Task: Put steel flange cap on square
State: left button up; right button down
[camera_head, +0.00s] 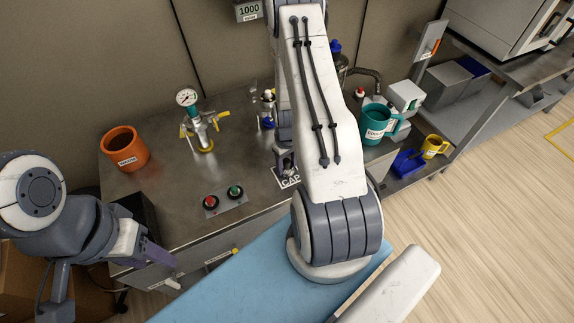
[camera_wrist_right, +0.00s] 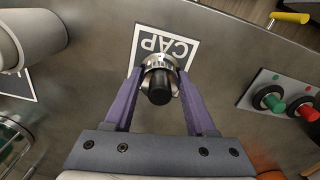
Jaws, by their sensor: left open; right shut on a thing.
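The steel flange cap (camera_wrist_right: 160,75) shows in the right wrist view as a ridged metal ring with a black knob. My right gripper (camera_wrist_right: 159,80) is shut on it, one purple finger on each side. The white square marked CAP (camera_wrist_right: 178,46) lies on the steel bench directly behind the cap in that view; the cap overlaps its lower edge. Whether the cap touches the square, I cannot tell. In the head view the square (camera_head: 290,180) is partly hidden by my right arm, and the cap is not clearly visible. My left gripper (camera_head: 158,255) is open and empty at the bench's front left.
A red and green button box (camera_head: 223,198) sits left of the square. An orange pot (camera_head: 125,148) and a gauge valve (camera_head: 196,125) stand on the bench's left part. A teal mug (camera_head: 378,122) stands to the right. Bare steel lies between the pot and the button box.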

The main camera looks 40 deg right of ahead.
jog(key=shift+f, duration=0.75)
jog(key=shift+f, duration=0.2)
jog(key=shift+c, duration=1.1)
grip_release()
